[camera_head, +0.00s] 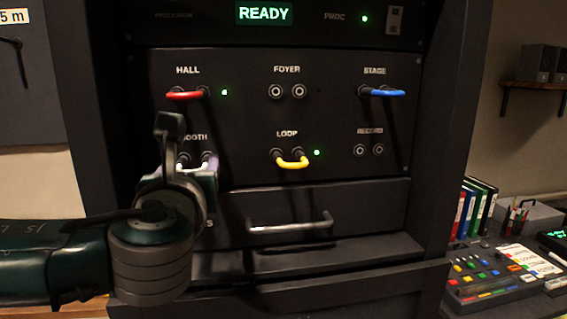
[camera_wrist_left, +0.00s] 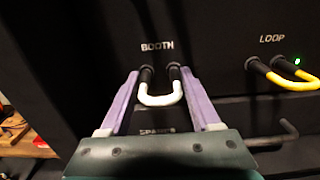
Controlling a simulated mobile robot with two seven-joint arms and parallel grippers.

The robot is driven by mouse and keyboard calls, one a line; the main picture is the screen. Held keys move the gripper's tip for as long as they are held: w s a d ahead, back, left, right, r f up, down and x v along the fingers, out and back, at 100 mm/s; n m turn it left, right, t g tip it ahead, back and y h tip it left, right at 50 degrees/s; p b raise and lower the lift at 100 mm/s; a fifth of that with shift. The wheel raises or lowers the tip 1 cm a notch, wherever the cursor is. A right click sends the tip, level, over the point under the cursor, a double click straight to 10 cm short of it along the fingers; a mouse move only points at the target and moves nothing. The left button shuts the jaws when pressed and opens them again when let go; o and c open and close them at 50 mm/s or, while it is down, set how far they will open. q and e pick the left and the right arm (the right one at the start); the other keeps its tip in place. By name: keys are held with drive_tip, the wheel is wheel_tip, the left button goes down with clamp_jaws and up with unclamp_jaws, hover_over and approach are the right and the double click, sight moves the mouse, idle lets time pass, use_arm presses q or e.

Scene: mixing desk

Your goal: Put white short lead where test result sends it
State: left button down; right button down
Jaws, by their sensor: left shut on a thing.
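The white short lead (camera_wrist_left: 160,99) is a U-shaped loop with both black plugs in the BOOTH sockets. In the head view it shows partly behind my left gripper (camera_head: 196,168). In the wrist view my left gripper (camera_wrist_left: 160,76) has its two purple fingers around the lead's plugs, shut on it. The tester display (camera_head: 264,13) reads READY in green. The FOYER sockets (camera_head: 287,91) and RECORD sockets (camera_head: 369,151) are empty. My right gripper is not in view.
A red lead (camera_head: 185,95) is in HALL and a yellow lead (camera_head: 291,163) in LOOP, each beside a green light. A blue lead (camera_head: 381,92) is in STAGE with no light seen. A drawer handle (camera_head: 290,228) juts out below. A small mixer (camera_head: 497,274) stands right.

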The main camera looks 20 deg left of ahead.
use_arm(q)
drive_tip(key=shift+w+a, duration=0.1)
drive_tip(key=shift+w, duration=0.05)
unclamp_jaws()
drive_tip(key=b+v, duration=0.1)
drive_tip(key=v, duration=0.8)
drive_tip(key=shift+s+d, duration=0.25)
drive_tip(key=shift+s, duration=0.1)
